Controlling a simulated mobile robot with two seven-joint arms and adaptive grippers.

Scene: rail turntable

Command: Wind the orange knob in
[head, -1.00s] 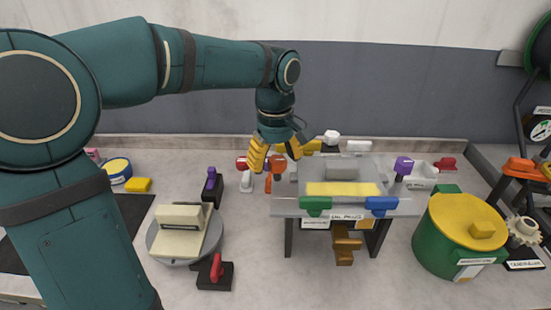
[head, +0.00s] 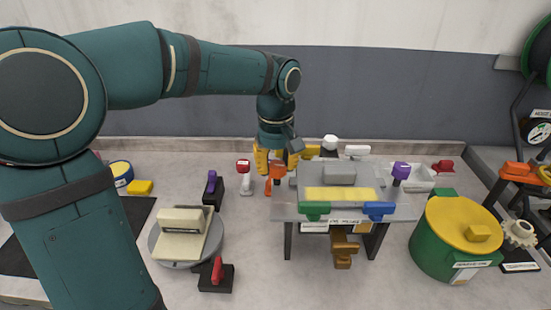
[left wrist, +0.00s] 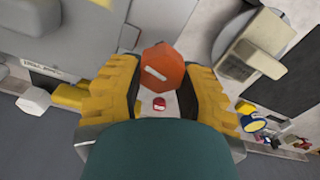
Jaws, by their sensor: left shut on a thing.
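The orange knob (head: 278,172) stands at the left side of the grey table-like fixture (head: 390,210). My left gripper (head: 277,163) comes down over it from above, with its yellow fingers on either side. In the left wrist view the orange knob (left wrist: 162,72), with a white mark on its top, lies between the two fingers, and the gripper is shut on it. The lower part of the knob's mount is partly hidden by the fingers in the head view. My right gripper is in neither current view.
A red-topped white post (head: 244,175) and a purple-handled black block (head: 212,188) stand left of the knob. A turntable with a cream block (head: 181,232) and a red lever (head: 216,272) are nearer. A green drum with a yellow lid (head: 465,225) stands right.

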